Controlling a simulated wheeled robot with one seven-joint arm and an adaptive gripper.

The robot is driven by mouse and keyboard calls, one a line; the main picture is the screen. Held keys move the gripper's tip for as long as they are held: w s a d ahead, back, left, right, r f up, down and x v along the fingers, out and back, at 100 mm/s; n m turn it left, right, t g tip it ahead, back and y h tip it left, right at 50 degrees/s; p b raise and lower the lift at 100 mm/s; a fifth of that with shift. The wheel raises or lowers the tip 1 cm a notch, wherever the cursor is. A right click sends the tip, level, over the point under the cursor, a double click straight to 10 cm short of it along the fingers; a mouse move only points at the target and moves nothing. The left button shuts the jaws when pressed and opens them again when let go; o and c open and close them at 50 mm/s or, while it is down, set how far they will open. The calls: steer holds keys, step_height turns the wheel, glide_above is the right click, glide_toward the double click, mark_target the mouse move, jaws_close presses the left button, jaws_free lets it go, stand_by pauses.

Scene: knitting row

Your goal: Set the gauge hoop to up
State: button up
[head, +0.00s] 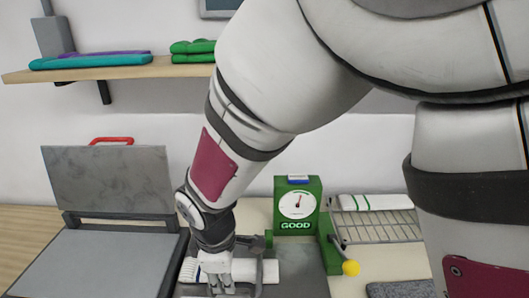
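A green gauge (313,190) with a round white dial and the word GOOD stands upright on the worktop, right of my forearm.
An open grey press (105,181) with a red handle (111,140) stands at left. A wire rack (385,227) holding a white cloth is right of the gauge. A grey pad (400,294) lies at front right. A wooden shelf (130,71) with folded cloths is above.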

steer(key=shift+w+f, duration=0.15)
steer(key=shift+f, duration=0.7)
steer(key=shift+w+f, duration=0.1)
steer(key=shift+f, duration=0.7)
jaws_close()
